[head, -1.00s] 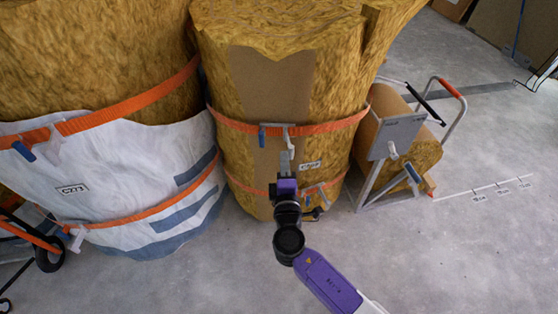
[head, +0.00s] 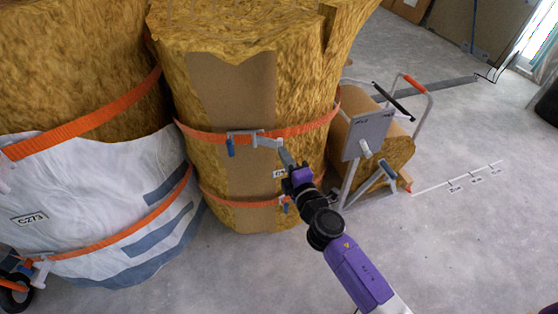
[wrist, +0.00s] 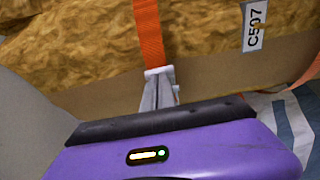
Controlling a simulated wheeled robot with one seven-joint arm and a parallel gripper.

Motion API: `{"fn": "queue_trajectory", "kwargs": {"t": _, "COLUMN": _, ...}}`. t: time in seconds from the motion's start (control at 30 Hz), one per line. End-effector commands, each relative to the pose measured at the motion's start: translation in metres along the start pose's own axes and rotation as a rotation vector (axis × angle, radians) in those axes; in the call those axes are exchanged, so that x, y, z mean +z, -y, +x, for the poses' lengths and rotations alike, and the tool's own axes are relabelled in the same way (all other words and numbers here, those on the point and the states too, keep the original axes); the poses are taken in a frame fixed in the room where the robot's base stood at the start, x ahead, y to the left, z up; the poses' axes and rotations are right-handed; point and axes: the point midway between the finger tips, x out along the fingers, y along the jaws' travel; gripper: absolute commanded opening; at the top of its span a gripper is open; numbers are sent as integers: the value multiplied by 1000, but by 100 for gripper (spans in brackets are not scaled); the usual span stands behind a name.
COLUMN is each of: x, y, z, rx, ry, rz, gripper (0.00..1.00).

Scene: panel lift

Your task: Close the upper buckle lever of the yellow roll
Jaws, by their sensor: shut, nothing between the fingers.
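The yellow roll (head: 305,95) stands upright at centre, with a brown paper strip and an orange upper strap (head: 310,127). The grey upper buckle (head: 240,135) sits on that strap, with a blue tab (head: 231,148) hanging at its left. A pale grey lever (head: 266,142) juts from its right side. My gripper (head: 285,156) is shut and empty, its tip close to the lever's outer end; I cannot tell whether they touch. The wrist view shows my grey fingers (wrist: 160,96) pointing at the orange strap (wrist: 148,38), beside label C507 (wrist: 254,27). The buckle is mostly hidden there.
A lower orange strap (head: 235,203) circles the same roll. A white-wrapped roll labelled C273 (head: 90,195) stands close at left. A metal trolley (head: 365,140) with a smaller roll stands at right. The grey floor (head: 460,240) at lower right is clear.

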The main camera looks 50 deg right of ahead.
Motion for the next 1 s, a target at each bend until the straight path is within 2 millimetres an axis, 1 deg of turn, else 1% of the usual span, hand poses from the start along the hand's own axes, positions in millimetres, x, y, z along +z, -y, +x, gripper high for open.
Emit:
{"fn": "queue_trajectory", "kwargs": {"t": 0.33, "x": 11, "y": 0, "z": 8, "rx": -1, "ry": 0, "rz": 0, "gripper": 0}}
{"fn": "queue_trajectory", "kwargs": {"t": 1.0, "x": 15, "y": -1, "z": 11, "rx": 3, "ry": 10, "rz": 0, "gripper": 0}}
